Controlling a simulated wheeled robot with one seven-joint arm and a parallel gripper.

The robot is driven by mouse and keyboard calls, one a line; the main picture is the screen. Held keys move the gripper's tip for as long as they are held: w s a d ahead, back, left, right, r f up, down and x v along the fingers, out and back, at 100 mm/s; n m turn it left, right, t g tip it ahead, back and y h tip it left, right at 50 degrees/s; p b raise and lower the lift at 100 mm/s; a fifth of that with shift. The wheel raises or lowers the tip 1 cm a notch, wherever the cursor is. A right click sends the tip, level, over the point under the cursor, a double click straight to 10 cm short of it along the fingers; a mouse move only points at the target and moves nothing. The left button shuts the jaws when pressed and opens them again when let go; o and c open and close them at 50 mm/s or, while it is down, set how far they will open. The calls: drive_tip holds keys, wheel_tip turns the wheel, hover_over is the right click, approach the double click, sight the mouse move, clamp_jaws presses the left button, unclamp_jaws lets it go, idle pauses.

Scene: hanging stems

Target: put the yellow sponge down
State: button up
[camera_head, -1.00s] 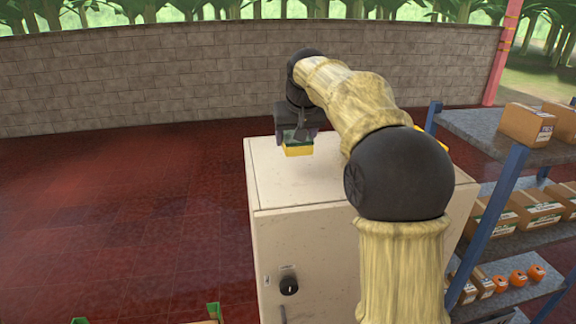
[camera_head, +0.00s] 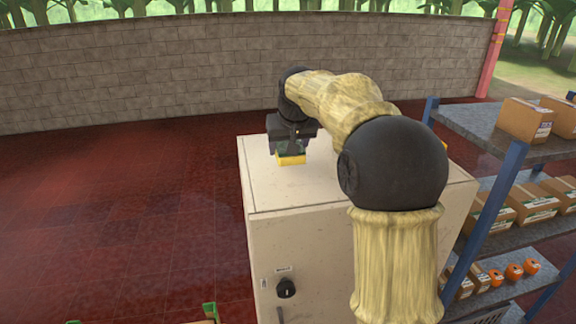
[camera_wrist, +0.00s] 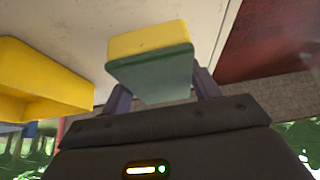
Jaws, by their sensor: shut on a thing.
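The yellow sponge (camera_head: 291,160) has a green scouring side. It shows over the top of the pale cabinet (camera_head: 262,185), toward its back left part. My gripper (camera_head: 290,149) is shut on the sponge. In the wrist view the sponge (camera_wrist: 148,41) sits between the two dark fingers of my gripper (camera_wrist: 163,88), over the pale cabinet top. I cannot tell whether the sponge touches the surface.
A yellow bin (camera_wrist: 40,75) stands on the cabinet top; my arm mostly hides it in the head view. A shelf rack (camera_head: 470,121) with cardboard boxes (camera_head: 525,119) and orange items stands at right. Dark red floor (camera_head: 110,220) lies left of the cabinet. The cabinet's front top is clear.

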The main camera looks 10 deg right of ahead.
sight(288, 175)
drive_tip(key=shift+w+d+f, duration=0.1)
drive_tip(key=shift+f, duration=0.7)
drive_tip(key=shift+f+p, duration=0.5)
drive_tip(key=shift+f, duration=1.55)
drive_tip(key=o, duration=0.9)
drive_tip(key=shift+f, duration=0.1)
drive_tip(key=shift+o, duration=0.2)
